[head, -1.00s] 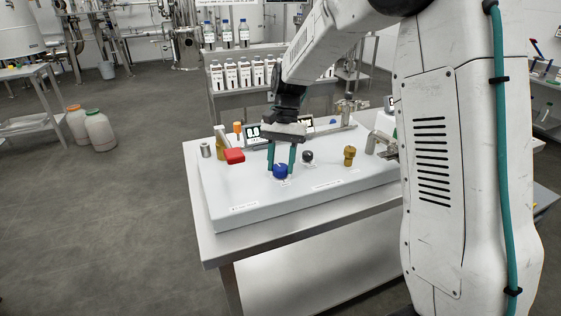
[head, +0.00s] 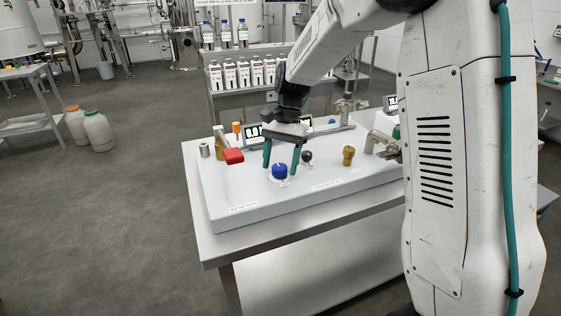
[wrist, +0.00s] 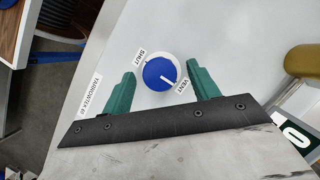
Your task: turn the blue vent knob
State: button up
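The blue vent knob (head: 279,171) sits on the sloped white panel (head: 230,200). In the wrist view the knob (wrist: 160,73) is a blue disc with a white rim, between labels SHUT and VENT. Its white pointer line is turned toward VENT. My gripper (head: 281,168) is open, with its green fingers spread on either side of the knob. In the wrist view my gripper (wrist: 161,70) shows gaps between both fingers and the knob. I cannot tell how far the fingertips are above the panel.
A red-handled lever (head: 233,156) stands left of the knob. A dark round knob (head: 307,157) and a brass valve (head: 348,155) stand to the right. The panel's front strip is clear.

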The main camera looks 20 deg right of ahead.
jog(key=v, duration=0.7)
jog(key=shift+r, duration=0.35)
jog(key=shift+w+d, duration=0.1)
jog(key=s, duration=0.1)
jog(key=s+f+n, duration=0.2)
jog(key=shift+d, duration=0.3)
jog(key=s+r+n+t+h, duration=0.1)
jog(key=s+r+n+t, duration=0.1)
jog(key=s, duration=1.3)
jog(key=s+r+n+t+h, duration=0.2)
jog(key=s+n, duration=0.3)
jog(key=s, duration=0.9)
jog(key=shift+s+r+t, duration=0.3)
jog(key=shift+s+r, duration=0.05)
jog(key=shift+r, duration=0.2)
